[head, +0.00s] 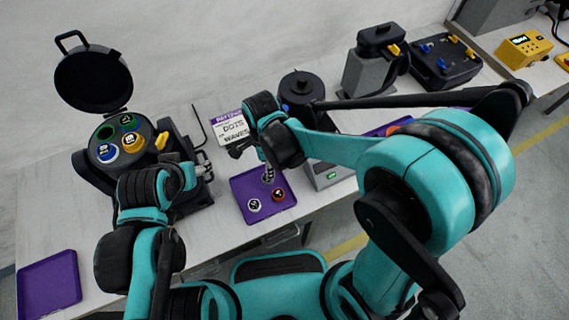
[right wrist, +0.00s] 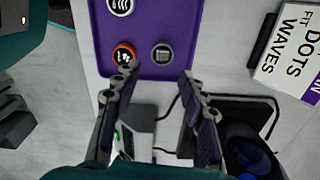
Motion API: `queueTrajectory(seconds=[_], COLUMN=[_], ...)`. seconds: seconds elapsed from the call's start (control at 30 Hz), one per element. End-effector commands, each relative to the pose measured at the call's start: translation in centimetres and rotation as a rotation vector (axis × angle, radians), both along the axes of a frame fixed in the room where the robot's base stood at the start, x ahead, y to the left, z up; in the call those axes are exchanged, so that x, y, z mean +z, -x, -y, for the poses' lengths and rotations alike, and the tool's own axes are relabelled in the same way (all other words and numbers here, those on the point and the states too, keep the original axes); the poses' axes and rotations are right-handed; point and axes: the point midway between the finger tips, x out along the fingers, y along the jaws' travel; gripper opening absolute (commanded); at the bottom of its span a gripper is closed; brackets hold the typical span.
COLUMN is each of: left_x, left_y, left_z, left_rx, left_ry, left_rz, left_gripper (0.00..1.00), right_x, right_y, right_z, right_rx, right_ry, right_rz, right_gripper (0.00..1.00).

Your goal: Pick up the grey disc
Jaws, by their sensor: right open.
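The grey disc (right wrist: 162,54) lies flat on the purple tray (right wrist: 178,18) in the right wrist view, with a dark patterned face. The red-orange disc (right wrist: 124,53) lies just left of it, and a white-rimmed disc (right wrist: 120,6) is at the top edge. My right gripper (right wrist: 158,72) is open, its fingers on either side below the grey disc, with nothing between them.
In the head view an open-lidded round machine (head: 118,140) with coloured discs stands at left. A sign (head: 233,128) stands behind the tray. An empty purple tray (head: 50,284) lies at lower left. Black equipment (head: 445,60) stands at the back right. Bare table lies left of the tray.

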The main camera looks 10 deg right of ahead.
Motion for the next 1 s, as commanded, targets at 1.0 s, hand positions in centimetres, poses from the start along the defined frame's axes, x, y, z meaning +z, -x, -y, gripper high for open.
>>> queueTrajectory(seconds=[1.0], left_x=[-3.8], left_y=[0.0], left_z=[0.0], left_rx=[0.000], left_ry=[0.000], left_rz=[0.000], left_gripper=[0.59], right_x=[-8.0], right_y=[-0.3], right_z=[-0.2], right_rx=[-0.018], right_ry=[0.003], right_rz=[-0.006], right_gripper=[0.16])
